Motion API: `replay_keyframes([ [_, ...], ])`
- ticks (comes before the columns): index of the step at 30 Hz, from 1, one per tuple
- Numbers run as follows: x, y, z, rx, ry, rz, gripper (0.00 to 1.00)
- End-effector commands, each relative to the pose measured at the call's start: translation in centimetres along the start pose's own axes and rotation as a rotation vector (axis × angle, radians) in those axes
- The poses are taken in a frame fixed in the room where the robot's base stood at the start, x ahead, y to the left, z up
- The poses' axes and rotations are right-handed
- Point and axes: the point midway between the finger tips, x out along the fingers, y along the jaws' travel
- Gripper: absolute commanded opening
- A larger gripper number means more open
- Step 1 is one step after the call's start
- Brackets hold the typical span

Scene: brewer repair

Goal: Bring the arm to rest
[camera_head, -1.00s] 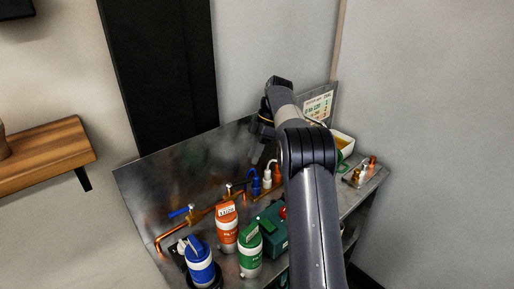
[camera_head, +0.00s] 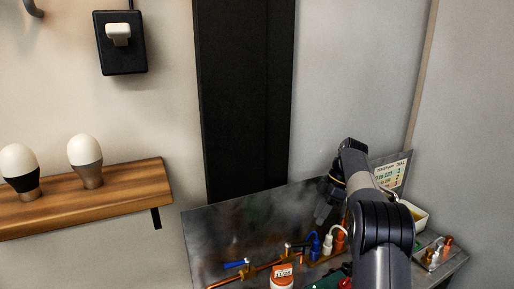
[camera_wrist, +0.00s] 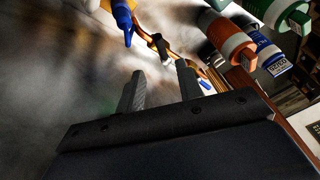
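My gripper (camera_head: 327,200) hangs in front of the metal back panel (camera_head: 240,225), left of the instruction card, with my arm bent above the bench. In the wrist view my gripper (camera_wrist: 161,82) shows two grey fingers standing apart with no object held between them.
An orange canister (camera_head: 283,277) stands at the bench front; it also shows in the wrist view (camera_wrist: 230,42) beside green (camera_wrist: 287,14) and blue (camera_wrist: 271,62) ones. A white bin (camera_head: 413,214) is behind my arm. A wooden shelf (camera_head: 120,187) holds two bulb-like items.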

Motion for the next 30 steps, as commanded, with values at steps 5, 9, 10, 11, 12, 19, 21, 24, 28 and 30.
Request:
replay_keyframes([
  [5, 2.4, -0.1, -0.1, 0.000, 0.000, -0.003, 0.34],
  [9, 4.5, -0.1, -0.1, 0.000, 0.000, -0.003, 0.34],
  [10, 5.0, -0.1, -0.1, 0.000, 0.000, -0.005, 0.34],
  [11, 5.5, -0.1, -0.1, 0.000, 0.000, -0.004, 0.34],
  [12, 6.1, -0.1, -0.1, 0.000, 0.000, -0.004, 0.34],
  [19, 9.1, -0.1, -0.1, 0.000, 0.000, -0.003, 0.34],
  [21, 9.6, -0.1, -0.1, 0.000, 0.000, -0.001, 0.34],
  [24, 9.8, -0.1, 0.0, 0.010, 0.002, 0.004, 0.34],
  [28, 9.8, -0.1, 0.0, 0.016, 0.003, 0.007, 0.34],
  [30, 9.7, -0.1, 0.0, 0.016, 0.003, 0.007, 0.34],
])
